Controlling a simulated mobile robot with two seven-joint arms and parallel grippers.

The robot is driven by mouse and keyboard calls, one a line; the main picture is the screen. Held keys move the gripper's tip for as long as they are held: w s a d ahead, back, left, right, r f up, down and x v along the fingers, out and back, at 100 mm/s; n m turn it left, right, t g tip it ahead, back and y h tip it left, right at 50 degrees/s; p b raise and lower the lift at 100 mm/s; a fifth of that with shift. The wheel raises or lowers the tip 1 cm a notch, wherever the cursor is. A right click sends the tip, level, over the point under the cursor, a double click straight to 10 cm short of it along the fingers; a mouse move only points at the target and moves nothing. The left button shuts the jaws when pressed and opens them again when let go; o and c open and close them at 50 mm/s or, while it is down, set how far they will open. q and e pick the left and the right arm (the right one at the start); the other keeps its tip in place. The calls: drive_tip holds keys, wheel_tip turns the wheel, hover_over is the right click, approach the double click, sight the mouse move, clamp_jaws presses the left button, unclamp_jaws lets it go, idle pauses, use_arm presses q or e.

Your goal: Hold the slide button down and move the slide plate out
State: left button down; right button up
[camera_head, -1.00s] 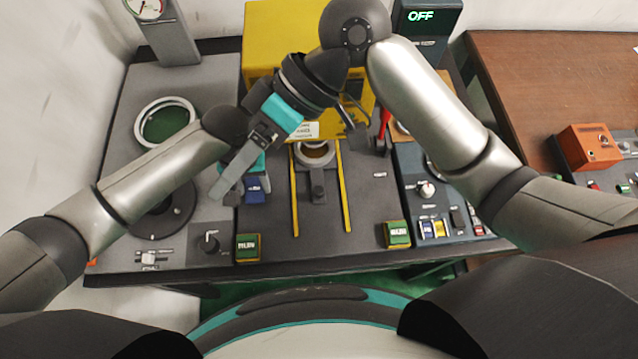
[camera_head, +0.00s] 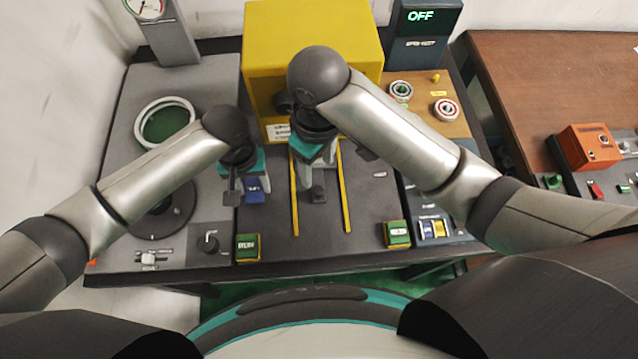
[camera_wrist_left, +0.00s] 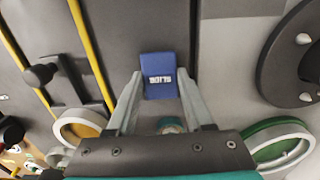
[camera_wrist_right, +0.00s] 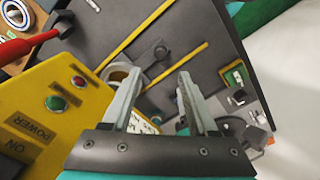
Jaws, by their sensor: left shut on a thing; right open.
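The blue slide button (camera_head: 254,190) sits left of the slide; it also shows in the left wrist view (camera_wrist_left: 158,77). The slide plate (camera_wrist_left: 70,98), with a dark knob (camera_head: 318,192) and a ring seat (camera_wrist_right: 120,72), lies between two yellow rails. My right gripper (camera_head: 315,178) is open and empty, pointing down over the plate near the knob. The knob (camera_wrist_right: 160,52) appears beyond the fingertips in the right wrist view. In the head view this gripper hides the ring seat.
A yellow machine housing (camera_head: 310,40) stands behind the slide. Green buttons (camera_head: 248,247) (camera_head: 397,233) flank the rails' front ends. A round green-centred seat (camera_head: 166,123) is at left. Bearing rings (camera_head: 400,91) lie on a wooden board at right. The rails' front area is clear.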

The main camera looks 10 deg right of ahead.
sight(319, 189)
drive_tip(key=shift+s+f, duration=0.15)
drive_tip(key=shift+f, duration=4.5)
drive_tip(key=shift+c, duration=0.4)
drive_tip(key=shift+d, duration=0.1)
clamp_jaws()
